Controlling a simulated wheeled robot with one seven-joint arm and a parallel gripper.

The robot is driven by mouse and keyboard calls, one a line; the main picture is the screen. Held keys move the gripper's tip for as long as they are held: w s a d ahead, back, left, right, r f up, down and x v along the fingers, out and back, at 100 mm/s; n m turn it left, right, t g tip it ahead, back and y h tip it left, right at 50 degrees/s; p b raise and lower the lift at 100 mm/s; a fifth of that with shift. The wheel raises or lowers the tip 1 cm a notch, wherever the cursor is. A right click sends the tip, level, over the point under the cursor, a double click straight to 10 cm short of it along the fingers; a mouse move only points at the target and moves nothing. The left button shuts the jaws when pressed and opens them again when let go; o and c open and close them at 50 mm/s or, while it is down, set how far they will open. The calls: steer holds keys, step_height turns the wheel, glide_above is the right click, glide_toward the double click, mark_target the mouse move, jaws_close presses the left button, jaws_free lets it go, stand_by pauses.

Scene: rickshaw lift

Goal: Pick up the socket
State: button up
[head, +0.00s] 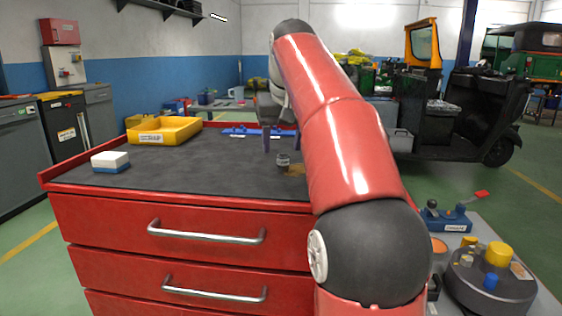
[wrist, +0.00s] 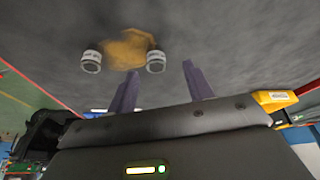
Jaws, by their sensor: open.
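A small grey metal socket (head: 283,159) stands on the dark mat of the red tool cabinet, beside a brown stain. The wrist view shows two similar pale-banded cylinders, one left (wrist: 91,62) and one right (wrist: 155,62) of the stain; I cannot tell which matches the head view's socket. My gripper (wrist: 160,68) is open and empty, its two fingers spread and pointing at the mat. The right cylinder appears between the fingertip directions, apart from both fingers. In the head view my gripper (head: 281,146) is above the mat near the socket, partly hidden by my red arm.
A yellow bin (head: 163,131) sits at the cabinet's back left, and a white-and-blue block (head: 110,162) at its front left. A blue rail (head: 250,131) lies along the back edge. The mat between them is clear. A grey round fixture (head: 488,283) stands at right.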

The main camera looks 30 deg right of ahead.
mark_target(283, 155)
steer(key=x, duration=0.3)
steer(key=b+x, duration=0.1)
steer(key=x, duration=0.1)
steer(key=shift+d, duration=0.4)
steer(key=shift+r, duration=0.1)
steer(key=c, duration=1.1)
